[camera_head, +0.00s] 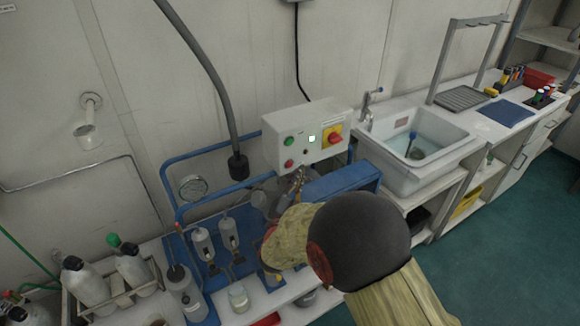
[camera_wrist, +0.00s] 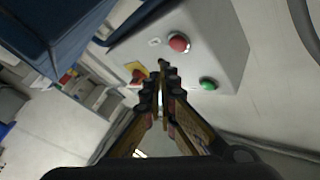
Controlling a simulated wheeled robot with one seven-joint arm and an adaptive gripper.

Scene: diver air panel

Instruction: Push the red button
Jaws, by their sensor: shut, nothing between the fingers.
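The red button (camera_head: 289,163) is on the lower left of a light grey control box (camera_head: 275,146), below a green button (camera_head: 290,142). In the wrist view the red button (camera_wrist: 179,43) is just beyond and slightly right of my gripper's tips, and the green button (camera_wrist: 208,84) is further right and lower. My gripper (camera_head: 299,176) is close below the box in the head view, partly hard to make out. In the wrist view my gripper (camera_wrist: 162,72) is shut and empty, its fingertips near the box face. Whether they touch it cannot be told.
A red and yellow switch (camera_head: 333,135) and a lit white indicator (camera_head: 312,138) are right of the buttons. A blue frame (camera_head: 210,146) and gauge (camera_head: 193,187) stand left. Bottles (camera_head: 85,281) are lower left. A sink (camera_head: 425,150) is on the right.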

